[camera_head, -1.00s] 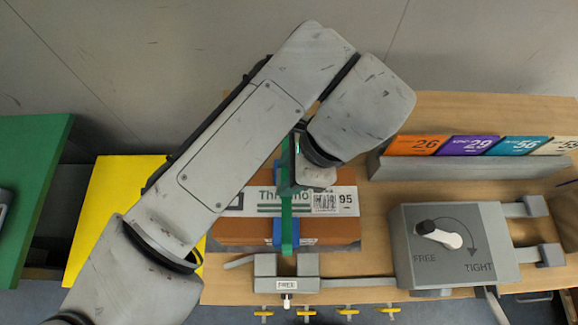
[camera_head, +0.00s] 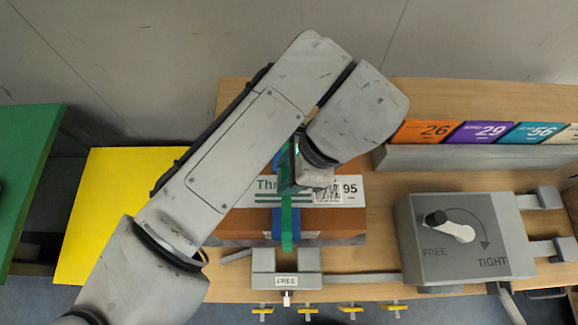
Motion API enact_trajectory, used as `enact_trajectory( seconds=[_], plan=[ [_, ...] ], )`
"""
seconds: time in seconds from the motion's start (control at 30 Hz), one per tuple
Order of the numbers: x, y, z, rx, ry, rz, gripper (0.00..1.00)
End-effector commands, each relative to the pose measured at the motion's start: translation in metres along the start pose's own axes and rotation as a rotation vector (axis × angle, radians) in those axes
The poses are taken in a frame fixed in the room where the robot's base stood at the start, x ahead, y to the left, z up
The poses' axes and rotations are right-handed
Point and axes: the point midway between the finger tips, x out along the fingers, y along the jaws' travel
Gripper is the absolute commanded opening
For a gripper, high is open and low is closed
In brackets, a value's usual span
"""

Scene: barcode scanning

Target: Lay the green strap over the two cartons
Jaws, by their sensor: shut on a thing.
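The green strap (camera_head: 287,222) hangs from my gripper (camera_head: 297,172) as a narrow band running toward the front of the bench. It passes over the front of an orange-brown carton area (camera_head: 330,221) that has a white label (camera_head: 349,188). A blue strip (camera_head: 277,224) shows beside and under the strap. My gripper is shut on the strap, over the cartons. My arm hides the cartons' left and rear parts, so I cannot make out where one carton ends and the other begins. I cannot tell whether the strap touches them.
A grey buckle-like fixture marked FREE (camera_head: 286,262) stands at the front edge. A grey lever box marked FREE and TIGHT (camera_head: 465,255) is at right, its lever toward FREE. A grey rack (camera_head: 440,158) holds several coloured cards behind. Yellow (camera_head: 100,210) and green (camera_head: 25,180) surfaces lie left.

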Motion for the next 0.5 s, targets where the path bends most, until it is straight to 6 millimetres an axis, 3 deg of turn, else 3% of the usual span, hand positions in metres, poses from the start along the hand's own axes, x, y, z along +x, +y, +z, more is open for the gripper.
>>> enact_trajectory(
  seconds=[0.5],
  plan=[
    [0.027,0.000,-0.011,0.000,0.001,-0.001,0.00]
  ],
)
